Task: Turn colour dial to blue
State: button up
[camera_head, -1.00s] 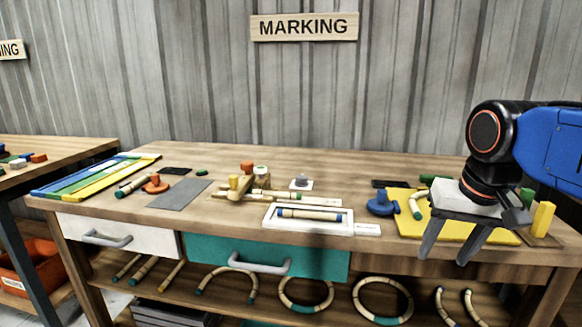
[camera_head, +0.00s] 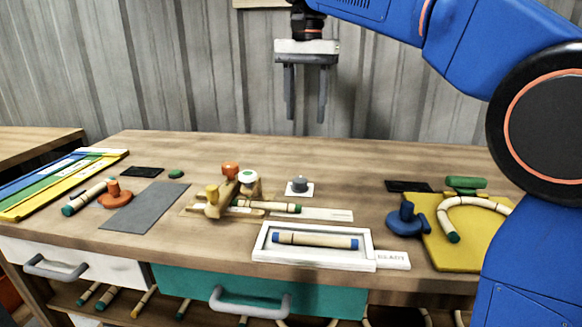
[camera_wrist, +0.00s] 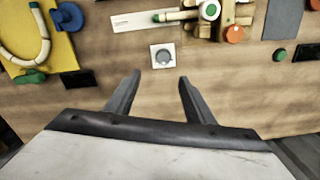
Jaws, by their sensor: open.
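A small grey dial knob (camera_head: 299,185) sits on a white square plate on the bench, behind the white tray; I take it for the colour dial. It also shows in the wrist view (camera_wrist: 163,56), just beyond my fingertips, with a small pale mark. Which colour it points to is too small to tell. My gripper (camera_head: 306,120) hangs with its fingers down, high above the dial and apart from it. In the wrist view my gripper (camera_wrist: 159,77) is open with nothing between its fingers.
A wooden jig with orange, green and yellow knobs (camera_head: 230,190) stands left of the dial. A white tray (camera_head: 262,245) holds a blue-ended stick. A blue clamp (camera_head: 405,220) and yellow board (camera_head: 455,258) lie to the right. Bench around the dial is fairly clear.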

aim_at(300, 179)
jog(key=f, duration=1.1)
jog(key=a+f, duration=0.1)
jog(key=f, duration=0.5)
jog(key=shift+w, duration=0.4)
jog(key=c, duration=1.1)
